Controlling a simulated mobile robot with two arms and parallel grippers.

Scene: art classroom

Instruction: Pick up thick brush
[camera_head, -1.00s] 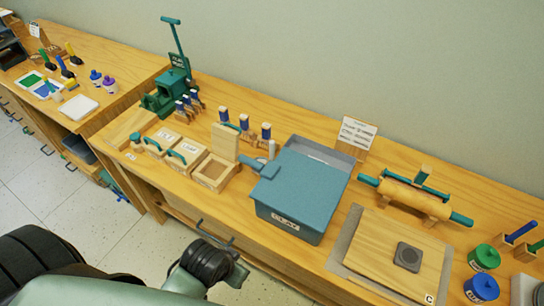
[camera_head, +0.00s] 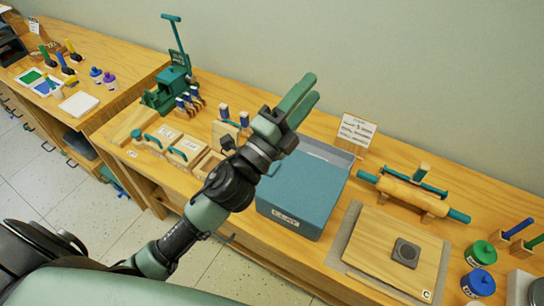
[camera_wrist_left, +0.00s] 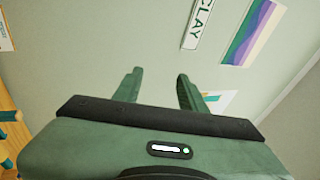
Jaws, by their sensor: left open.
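My left gripper (camera_head: 303,97) is raised above the clay box in the head view, with its green fingers apart and nothing between them. It also shows open and empty in the left wrist view (camera_wrist_left: 158,84), against the wall. Brush-like tools with coloured handles stand on the far left table, among them one with a blue handle (camera_head: 62,63). They are far from my gripper. Tools with blue handles (camera_head: 521,229) also stand at the right edge. I cannot tell which one is the thick brush. My right gripper is not in view.
The blue clay box (camera_head: 294,214) is partly hidden by my left arm. A rolling pin (camera_head: 400,195) and a wooden board (camera_head: 375,240) lie to its right. A green press (camera_head: 168,95) stands at the back left. Lidded pots (camera_head: 480,253) are at the right.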

